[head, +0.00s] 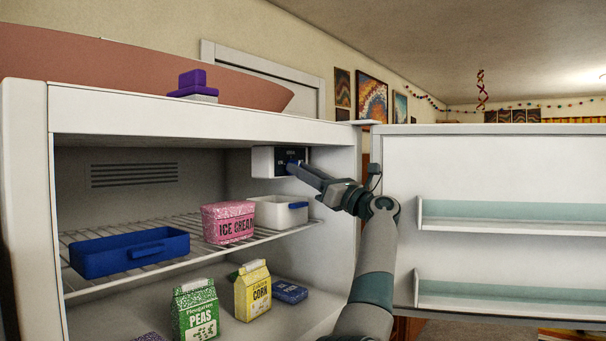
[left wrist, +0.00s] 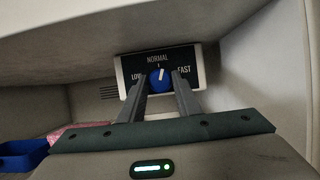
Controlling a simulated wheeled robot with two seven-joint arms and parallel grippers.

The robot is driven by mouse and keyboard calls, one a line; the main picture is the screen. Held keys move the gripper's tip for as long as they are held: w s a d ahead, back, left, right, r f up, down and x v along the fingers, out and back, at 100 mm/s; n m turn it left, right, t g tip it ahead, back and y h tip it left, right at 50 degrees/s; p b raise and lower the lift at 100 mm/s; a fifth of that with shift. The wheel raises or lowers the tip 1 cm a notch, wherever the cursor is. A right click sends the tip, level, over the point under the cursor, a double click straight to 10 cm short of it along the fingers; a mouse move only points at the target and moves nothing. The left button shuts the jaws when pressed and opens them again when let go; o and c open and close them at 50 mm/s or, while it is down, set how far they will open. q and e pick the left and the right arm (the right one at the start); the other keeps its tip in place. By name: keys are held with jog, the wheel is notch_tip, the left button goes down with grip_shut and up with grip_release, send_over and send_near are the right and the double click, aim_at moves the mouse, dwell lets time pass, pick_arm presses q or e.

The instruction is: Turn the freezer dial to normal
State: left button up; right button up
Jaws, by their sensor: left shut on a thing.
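The freezer dial (left wrist: 159,84) is a blue knob on a black panel (left wrist: 186,57) marked LOW, NORMAL and FAST, seen in the left wrist view. Its white pointer points almost straight up, tilted slightly right of the NORMAL mark. My left gripper (left wrist: 160,79) has one finger on each side of the knob and is shut on it. In the head view my left gripper (head: 293,167) reaches into the freezer at the dial box (head: 263,162) on the inner right wall and hides most of the knob. My right gripper is in neither view.
The freezer door (head: 490,170) stands open at the right. On the wire shelf (head: 190,255) are a blue bin (head: 130,252), a pink ice cream tub (head: 228,222) and a white bin (head: 278,213). Below stand peas (head: 196,312) and corn (head: 252,291) cartons and a blue box (head: 289,291).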

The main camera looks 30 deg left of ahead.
pick_arm(q)
jog(key=shift+w+n+g+p, duration=0.1)
jog(key=shift+n+g+p, duration=0.8)
jog(key=shift+n, duration=0.6)
jog(key=shift+w+n+g+p, duration=0.1)
jog(key=shift+n+g+p, duration=0.75)
jog(key=shift+n, duration=0.65)
jog(key=o, duration=1)
